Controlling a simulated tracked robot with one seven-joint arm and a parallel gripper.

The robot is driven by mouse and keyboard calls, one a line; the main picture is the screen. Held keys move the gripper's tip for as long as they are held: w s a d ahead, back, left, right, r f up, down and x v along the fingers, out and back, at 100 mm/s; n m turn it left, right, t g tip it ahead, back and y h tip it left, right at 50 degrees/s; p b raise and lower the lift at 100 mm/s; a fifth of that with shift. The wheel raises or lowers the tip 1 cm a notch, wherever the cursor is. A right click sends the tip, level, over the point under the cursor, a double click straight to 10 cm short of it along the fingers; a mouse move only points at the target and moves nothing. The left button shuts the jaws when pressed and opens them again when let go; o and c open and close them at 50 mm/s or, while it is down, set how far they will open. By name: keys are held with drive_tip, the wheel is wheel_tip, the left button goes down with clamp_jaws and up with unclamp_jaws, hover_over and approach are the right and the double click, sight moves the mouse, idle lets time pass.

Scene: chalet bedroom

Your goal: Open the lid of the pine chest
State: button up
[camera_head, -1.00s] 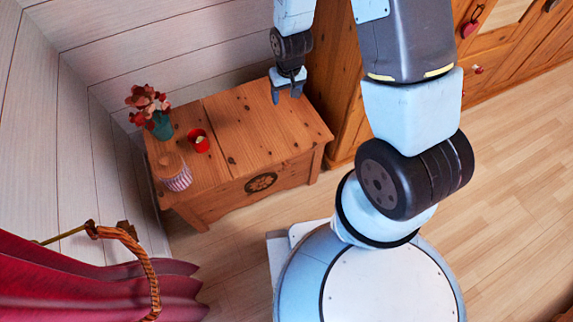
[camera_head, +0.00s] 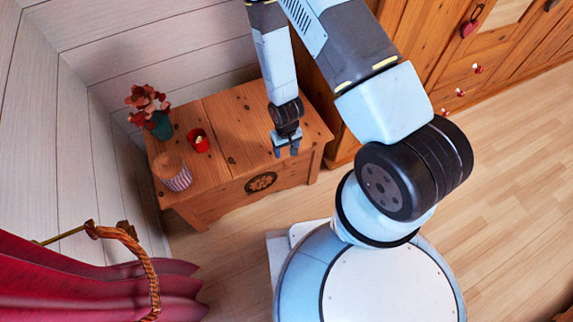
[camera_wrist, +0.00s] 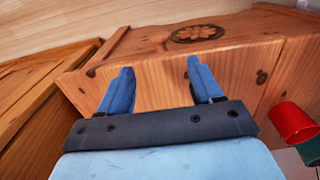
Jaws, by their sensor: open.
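The pine chest (camera_head: 235,182) stands against the panelled wall, with a dark round carved emblem on its front. Its lid (camera_head: 243,128) is down. A seam divides the top into a left part and a larger right part. My gripper (camera_head: 287,153) is over the right half of the lid near the front edge, fingers pointing down. In the wrist view my gripper (camera_wrist: 157,85) is open and empty, with its two blue fingers apart over the lid (camera_wrist: 170,85) and the front edge beyond them. Whether the fingertips touch the wood cannot be told.
On the left part of the chest top are a plant in a green pot (camera_head: 160,125), a red cup (camera_head: 199,140) and a striped jar (camera_head: 172,172). A wooden wardrobe (camera_head: 430,50) stands at the right. A red curtain (camera_head: 90,285) hangs at lower left. The floor in front is clear.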

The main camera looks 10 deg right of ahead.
sight(286, 164)
wheel_tip(286, 164, down, 12)
drive_tip(key=shift+f, duration=0.1)
idle(0.5)
clamp_jaws()
idle(0.6)
